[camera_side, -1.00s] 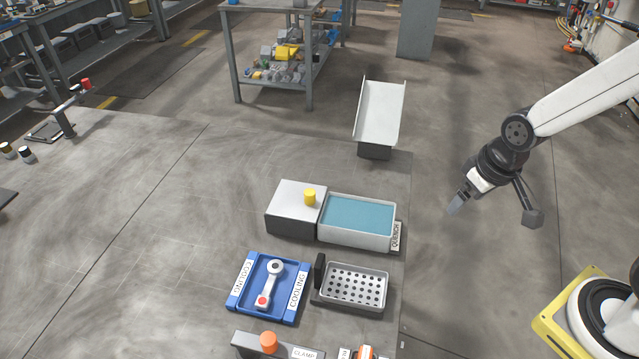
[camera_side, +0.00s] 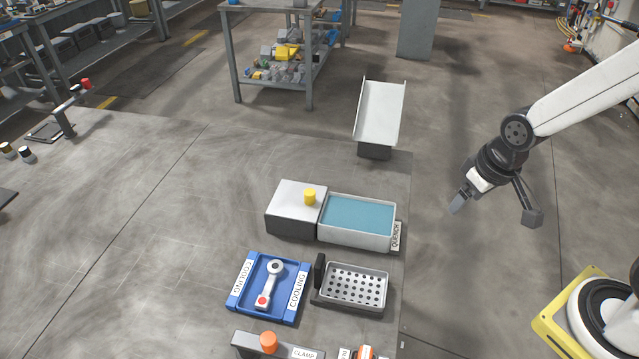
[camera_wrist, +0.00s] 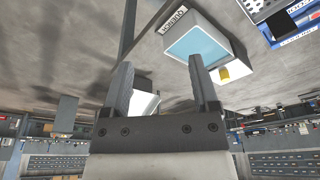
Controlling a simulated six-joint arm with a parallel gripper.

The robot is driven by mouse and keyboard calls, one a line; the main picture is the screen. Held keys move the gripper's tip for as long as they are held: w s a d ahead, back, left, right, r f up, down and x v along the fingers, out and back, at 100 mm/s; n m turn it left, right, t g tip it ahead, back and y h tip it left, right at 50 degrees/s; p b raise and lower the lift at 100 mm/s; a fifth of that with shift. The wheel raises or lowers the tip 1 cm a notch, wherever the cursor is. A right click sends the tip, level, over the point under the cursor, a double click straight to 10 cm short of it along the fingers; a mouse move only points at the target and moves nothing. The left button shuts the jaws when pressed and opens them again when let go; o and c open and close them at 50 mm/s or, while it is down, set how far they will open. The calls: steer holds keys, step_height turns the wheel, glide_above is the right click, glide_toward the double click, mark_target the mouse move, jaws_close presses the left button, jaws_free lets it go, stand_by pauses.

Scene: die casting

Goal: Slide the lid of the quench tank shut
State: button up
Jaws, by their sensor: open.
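The quench tank (camera_side: 357,238) is a light grey box of blue water, labelled QUENCH, on the table. Its water is uncovered. The grey lid (camera_side: 288,196) with a yellow knob (camera_side: 310,196) lies to the left of the water. My gripper (camera_side: 455,208) hangs to the right of the tank, beyond the table's edge, apart from tank and lid. In the wrist view the gripper (camera_wrist: 160,90) has its two fingers apart with nothing held.
A blue cooling tray (camera_side: 237,296) holding a metal part (camera_side: 268,284) and a perforated basket (camera_side: 354,288) sit in front of the tank. A white chute (camera_side: 380,112) stands behind it. An orange-knobbed clamp (camera_side: 268,342) is at the front.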

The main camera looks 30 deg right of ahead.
steer(key=w+a+m+g, duration=0.1)
steer(key=w+a, duration=0.2)
steer(key=w, duration=0.5)
steer(key=w+a, duration=0.4)
steer(key=w, duration=0.5)
steer(key=m+g, duration=0.1)
steer(key=g, duration=0.1)
glide_above(310, 192)
steer(key=f, duration=0.5)
steer(key=shift+s+d+f, duration=0.1)
steer(key=shift+s+d, duration=0.1)
steer(key=shift+d, duration=0.05)
steer(key=shift+w+a+f, duration=0.15)
steer(key=shift+w+a, duration=0.05)
steer(key=shift+a, duration=0.15)
steer(key=shift+f, duration=0.15)
steer(key=shift+f, duration=3.75)
jaws_close()
